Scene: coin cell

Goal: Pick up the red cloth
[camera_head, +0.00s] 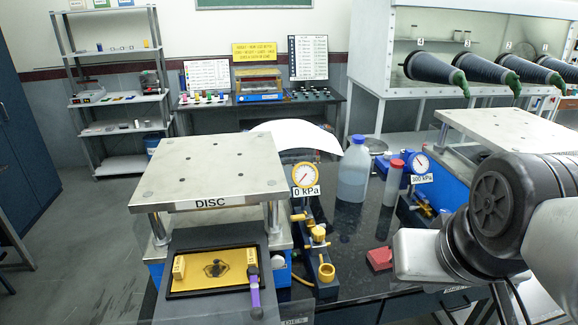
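The red cloth (380,258) is a small red folded-looking piece on the dark, glossy bench top (350,232), right of the picture's middle. Its right side lies close to or partly behind a pale grey block-shaped part of my arm in the picture. I cannot tell how far apart they are in depth. My arm's black joint and grey links fill the lower right. No gripper fingers show, so I cannot see my gripper or anything in it.
A press marked DISC (215,172) stands at left, with a black tray (213,291) before it. A gauge (304,175) and yellow-topped fittings (318,235) stand left of the cloth. A blue-capped bottle (354,172) and a red-capped bottle (393,185) stand behind it.

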